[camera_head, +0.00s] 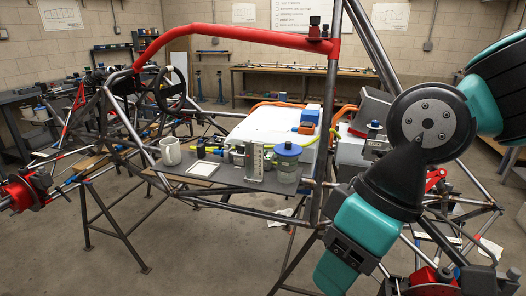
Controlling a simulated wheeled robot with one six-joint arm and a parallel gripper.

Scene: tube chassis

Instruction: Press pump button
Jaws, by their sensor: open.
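I cannot tell for sure which thing is the pump button. A clear jar (287,174) with a blue lid (287,150) stands near the right end of a dark shelf (228,181) on the tube chassis. A small knob shows on top of the lid. A small unit (375,143) with a dark top piece is farther right, close to my arm. My arm, teal and black, comes in from the upper right and bends down to the bottom edge, right of the jar. My gripper is not in view.
A white mug (170,151), a white framed card (202,169) and an upright metal plate (253,161) stand on the shelf. A white box (265,133) is behind. A steel upright (329,135) and a red bar (235,35) frame the space. Open floor lies in front.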

